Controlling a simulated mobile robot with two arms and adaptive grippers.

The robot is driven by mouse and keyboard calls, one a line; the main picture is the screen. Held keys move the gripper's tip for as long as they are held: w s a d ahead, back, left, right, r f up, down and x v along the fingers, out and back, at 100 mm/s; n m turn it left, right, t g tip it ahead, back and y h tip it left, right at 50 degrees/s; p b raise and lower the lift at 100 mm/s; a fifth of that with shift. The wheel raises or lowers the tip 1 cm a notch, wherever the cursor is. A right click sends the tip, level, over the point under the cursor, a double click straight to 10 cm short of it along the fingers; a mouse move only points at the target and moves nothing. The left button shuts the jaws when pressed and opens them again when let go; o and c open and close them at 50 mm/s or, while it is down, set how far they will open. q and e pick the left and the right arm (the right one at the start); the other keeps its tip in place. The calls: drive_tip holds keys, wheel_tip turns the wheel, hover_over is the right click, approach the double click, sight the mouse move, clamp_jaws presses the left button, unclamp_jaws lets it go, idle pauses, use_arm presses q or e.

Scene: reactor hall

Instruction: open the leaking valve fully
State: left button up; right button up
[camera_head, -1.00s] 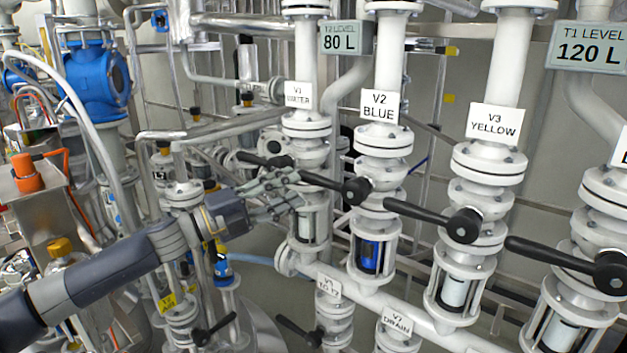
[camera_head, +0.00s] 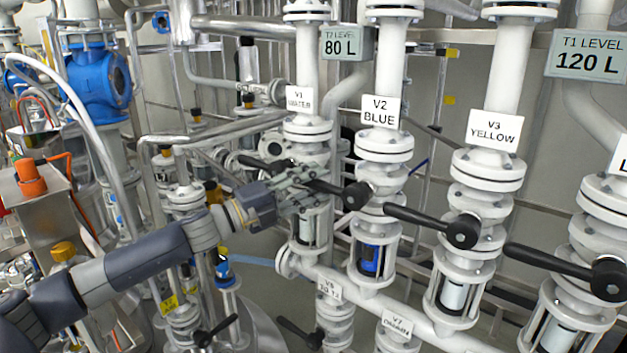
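The V2 BLUE valve (camera_head: 384,147) stands in the middle of the row, and its sight glass (camera_head: 371,258) shows blue. Its black lever (camera_head: 338,189) points left and slightly up from the pivot. My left gripper (camera_head: 318,186) comes in from the left at the lever's free end. Its fingers look spread above and below the lever, with the lever end partly hidden between them. I cannot tell whether they touch it. The V3 YELLOW valve (camera_head: 486,175) and the V1 WATER valve (camera_head: 306,131) have pale sight glasses. My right gripper is not in view.
The V3 lever (camera_head: 425,217) and another black lever (camera_head: 550,261) stick out leftward to the right of V2. The V1 lever (camera_head: 256,162) lies just behind my gripper. A lower pipe (camera_head: 395,305) carries more valves, including V7 DRAIN (camera_head: 397,325). Level signs read 80 L (camera_head: 345,44) and 120 L (camera_head: 590,54).

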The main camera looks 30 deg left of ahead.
use_arm(q)
drive_tip(key=shift+w+d+r, duration=0.1)
drive_tip(key=shift+w+d, duration=0.1)
drive_tip(key=shift+w, duration=0.1)
clamp_jaws()
